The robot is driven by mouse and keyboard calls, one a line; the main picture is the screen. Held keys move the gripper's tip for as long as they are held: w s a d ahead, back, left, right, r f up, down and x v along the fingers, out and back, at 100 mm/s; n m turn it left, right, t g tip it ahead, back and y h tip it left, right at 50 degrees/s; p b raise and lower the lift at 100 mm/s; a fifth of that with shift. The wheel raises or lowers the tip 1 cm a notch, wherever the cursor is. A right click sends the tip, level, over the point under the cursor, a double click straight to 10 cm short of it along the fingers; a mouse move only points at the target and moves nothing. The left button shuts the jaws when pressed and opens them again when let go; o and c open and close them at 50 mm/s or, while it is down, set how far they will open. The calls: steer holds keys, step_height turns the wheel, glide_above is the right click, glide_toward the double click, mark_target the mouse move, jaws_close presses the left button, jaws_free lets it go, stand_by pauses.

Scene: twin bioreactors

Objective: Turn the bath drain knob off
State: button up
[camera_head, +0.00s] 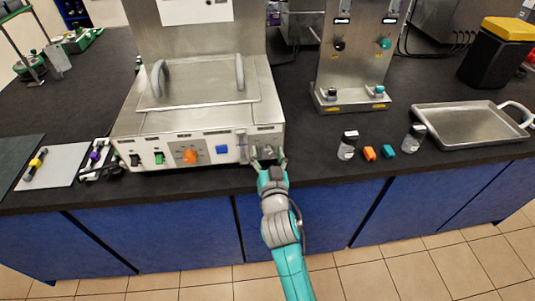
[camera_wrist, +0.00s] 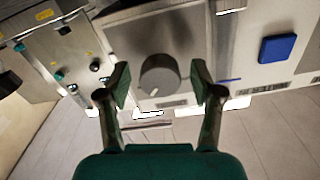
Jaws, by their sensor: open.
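The bath drain knob is a round grey knob (camera_wrist: 159,75) on a square metal plate, seen in the wrist view between my fingers. A dark pointer mark on it cannot be made out clearly. My gripper (camera_wrist: 165,88) is open, with one finger on each side of the knob and a visible gap to it. In the head view my gripper (camera_head: 267,160) is at the right end of the bath's front panel and mostly hides the knob. The steel water bath (camera_head: 200,117) stands on the dark bench with its lid on.
A blue button (camera_head: 222,150), an orange dial (camera_head: 190,156) and green and black switches sit left of my gripper on the panel. Small bottles (camera_head: 347,146) and a steel tray (camera_head: 470,125) stand to the right. The bench's front edge lies just below the panel.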

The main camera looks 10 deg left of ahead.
steer(key=shift+c, duration=0.3)
steer(key=c, duration=1.1)
steer(key=shift+n, duration=0.4)
steer(key=n, duration=0.8)
steer(key=shift+n, duration=0.3)
steer(key=n, duration=0.4)
steer(key=shift+n, duration=2.2)
